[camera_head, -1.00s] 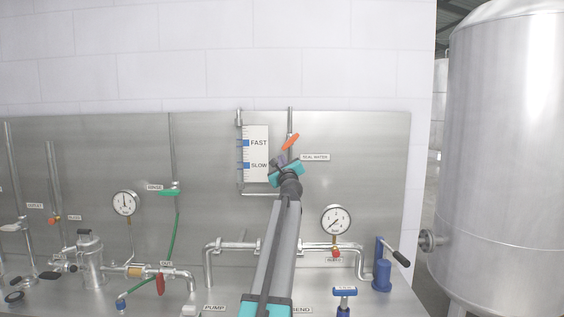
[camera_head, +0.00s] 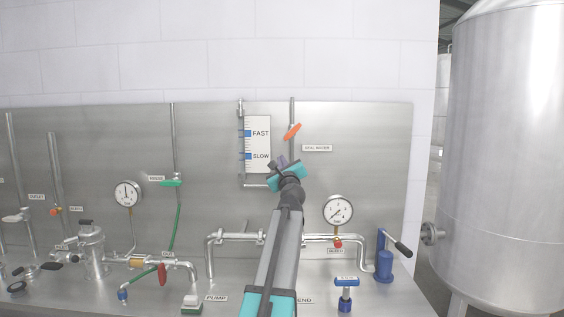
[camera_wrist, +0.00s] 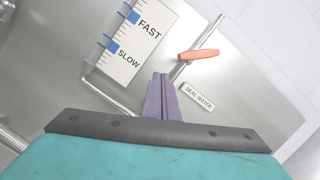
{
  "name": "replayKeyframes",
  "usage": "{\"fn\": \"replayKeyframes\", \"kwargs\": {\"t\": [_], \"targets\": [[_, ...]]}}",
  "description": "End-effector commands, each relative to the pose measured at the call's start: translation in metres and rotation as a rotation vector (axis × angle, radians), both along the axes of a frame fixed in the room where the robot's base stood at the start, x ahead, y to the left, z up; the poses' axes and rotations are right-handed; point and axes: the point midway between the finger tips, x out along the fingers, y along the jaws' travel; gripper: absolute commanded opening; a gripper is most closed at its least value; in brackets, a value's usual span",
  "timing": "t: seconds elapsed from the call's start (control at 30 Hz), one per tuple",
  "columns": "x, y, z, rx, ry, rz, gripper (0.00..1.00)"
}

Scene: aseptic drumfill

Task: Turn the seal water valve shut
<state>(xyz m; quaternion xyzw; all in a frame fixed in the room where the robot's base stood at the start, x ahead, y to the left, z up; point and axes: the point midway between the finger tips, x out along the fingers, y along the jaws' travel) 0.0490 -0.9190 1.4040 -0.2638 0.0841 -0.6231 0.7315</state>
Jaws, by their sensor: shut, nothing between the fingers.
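The seal water valve has an orange lever handle (camera_head: 292,132) on a thin vertical pipe, left of and above the SEAL WATER label (camera_head: 317,148). The lever is tilted, its right end higher, across the pipe's line at an angle. In the wrist view the orange lever (camera_wrist: 198,55) lies beyond and to the right of the fingertips. My gripper (camera_head: 282,160) is just below the lever in the head view, apart from it. Its purple fingers (camera_wrist: 161,78) are together with nothing between them. The valve body is hidden behind the lever.
The FAST/SLOW level scale (camera_head: 257,140) stands close left of my gripper. A pressure gauge (camera_head: 337,210) and piping are lower right. A green handle (camera_head: 171,183) and another gauge (camera_head: 128,194) are left. The steel panel (camera_head: 365,150) right of the label is clear.

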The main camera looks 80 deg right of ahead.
Motion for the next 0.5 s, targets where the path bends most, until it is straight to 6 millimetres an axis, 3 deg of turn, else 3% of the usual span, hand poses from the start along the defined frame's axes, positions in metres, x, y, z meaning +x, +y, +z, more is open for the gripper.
{"fn": "replayKeyframes", "kwargs": {"t": [0.47,0.5], "targets": [[0.001,0.0063,-0.0017,0.0,0.0,0.002,0.0],[0.0012,0.0064,-0.0018,0.0,0.0,0.002,0.07]]}}
